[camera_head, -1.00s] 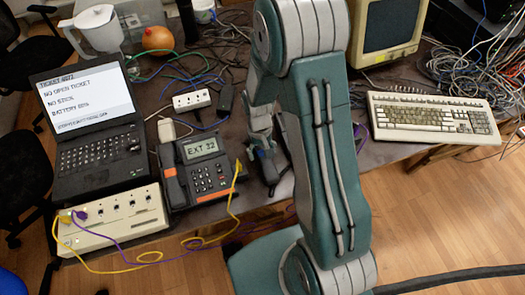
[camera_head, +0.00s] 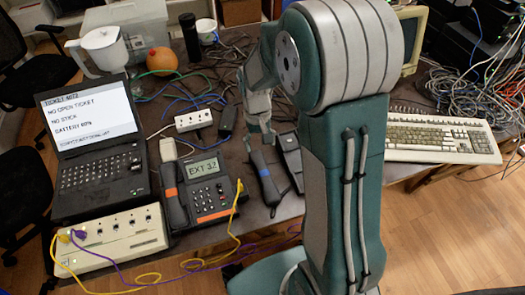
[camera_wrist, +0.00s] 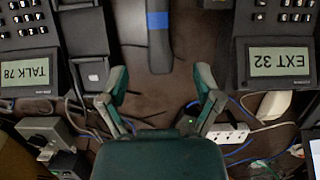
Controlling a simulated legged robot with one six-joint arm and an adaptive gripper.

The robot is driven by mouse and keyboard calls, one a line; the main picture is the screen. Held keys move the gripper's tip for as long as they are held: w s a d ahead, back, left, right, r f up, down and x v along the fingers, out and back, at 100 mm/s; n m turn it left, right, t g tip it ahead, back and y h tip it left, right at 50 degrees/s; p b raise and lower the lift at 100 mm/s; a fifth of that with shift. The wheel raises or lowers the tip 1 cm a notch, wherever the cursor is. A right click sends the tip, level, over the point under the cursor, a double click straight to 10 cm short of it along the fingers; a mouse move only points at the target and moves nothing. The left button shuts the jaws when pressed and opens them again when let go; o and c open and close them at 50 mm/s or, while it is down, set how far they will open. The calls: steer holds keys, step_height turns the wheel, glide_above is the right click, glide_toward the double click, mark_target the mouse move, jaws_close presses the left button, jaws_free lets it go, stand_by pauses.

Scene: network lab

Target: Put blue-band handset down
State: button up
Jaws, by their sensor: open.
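The blue-band handset (camera_head: 267,180) is dark and lies on the table between the two desk phones. In the wrist view its dark body (camera_wrist: 159,50) and blue band (camera_wrist: 157,20) show at top centre, with its upper part cut off. My gripper (camera_head: 262,137) is just behind the handset's far end in the head view. In the wrist view my gripper (camera_wrist: 160,78) has its two fingers spread wide, with nothing between the tips and the handset's near end just ahead of them. No contact with the handset shows.
The EXT 32 phone (camera_head: 210,190) with its orange-band handset (camera_head: 173,198) is left of the handset. The TALK 78 phone (camera_wrist: 28,70), with an empty cradle (camera_wrist: 92,75), is on the other side. A power strip (camera_head: 193,121), cables, laptop (camera_head: 98,160) and keyboard (camera_head: 440,138) crowd the table.

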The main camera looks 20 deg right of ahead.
steer(key=s+r+t, duration=0.8)
steer(key=s+r, duration=0.8)
steer(key=r, duration=0.4)
steer(key=shift+s, duration=0.35)
